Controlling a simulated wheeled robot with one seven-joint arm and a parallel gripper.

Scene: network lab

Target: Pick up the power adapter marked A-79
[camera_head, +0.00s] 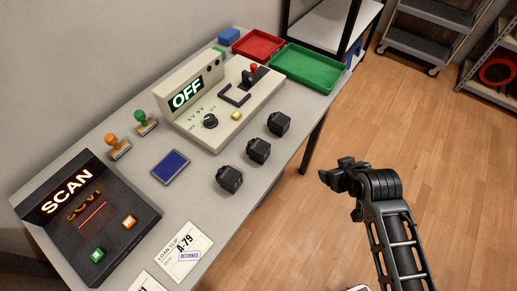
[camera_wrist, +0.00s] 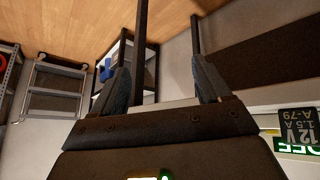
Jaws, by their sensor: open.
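Three black power adapters stand in a row on the grey table in the head view: a near one (camera_head: 229,179), a middle one (camera_head: 258,150) and a far one (camera_head: 280,123). Their markings are unreadable there. In the wrist view, a dark face marked 12V 1.5A A-79 (camera_wrist: 297,126) shows upside down at the right edge, beside a lit OFF sign; I cannot tell which adapter it matches. My gripper (camera_head: 331,173) is right of the row, beyond the table's edge and over the floor. In the wrist view its fingers (camera_wrist: 164,82) are apart with nothing between them.
A tester with an OFF display (camera_head: 187,92) stands behind the adapters. A loan slip reading A-79 (camera_head: 184,247) lies at the front, near a scanner (camera_head: 85,207). Green (camera_head: 308,67) and red (camera_head: 258,45) trays sit at the far end. The floor (camera_head: 430,150) right of the table is clear.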

